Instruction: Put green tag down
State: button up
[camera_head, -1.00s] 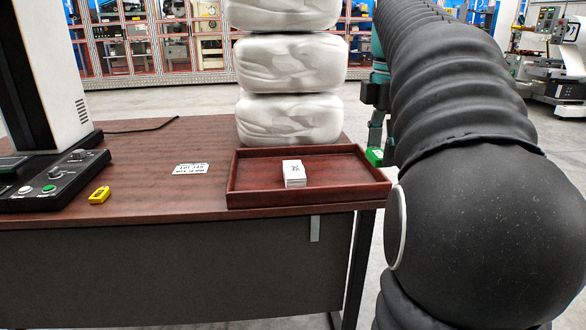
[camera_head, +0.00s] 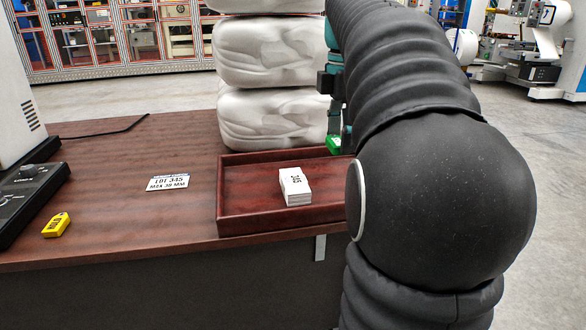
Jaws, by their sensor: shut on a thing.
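The green tag (camera_head: 334,143) is small and bright, and shows at the lower end of my gripper (camera_head: 335,130). My gripper is shut on it and holds it near the back right of the red-brown tray (camera_head: 240,227). My black sleeved arm hides much of the gripper and the tray's right end. I cannot tell how high the tag is above the tray. A yellow tag (camera_head: 56,225) lies on the desk at the left.
A stack of white cards (camera_head: 295,187) stands in the tray. A white label (camera_head: 168,183) lies on the desk (camera_head: 130,215). Large white wrapped bundles (camera_head: 272,118) are stacked behind the tray. A black control box (camera_head: 30,195) stands at the left.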

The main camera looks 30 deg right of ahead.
send_over(297, 179)
notch_tip(297, 179, down, 6)
jog(key=shift+a+r, duration=0.1)
jog(key=shift+r, duration=0.15)
jog(key=shift+f+b, duration=0.4)
jog(key=shift+f, duration=1.6)
jog(key=shift+f, duration=0.15)
jog(key=o, duration=0.9)
jog(key=shift+o, duration=0.2)
notch_tip(297, 179, up, 12)
jog(key=p, duration=0.1)
jog(key=shift+s+a, duration=0.1)
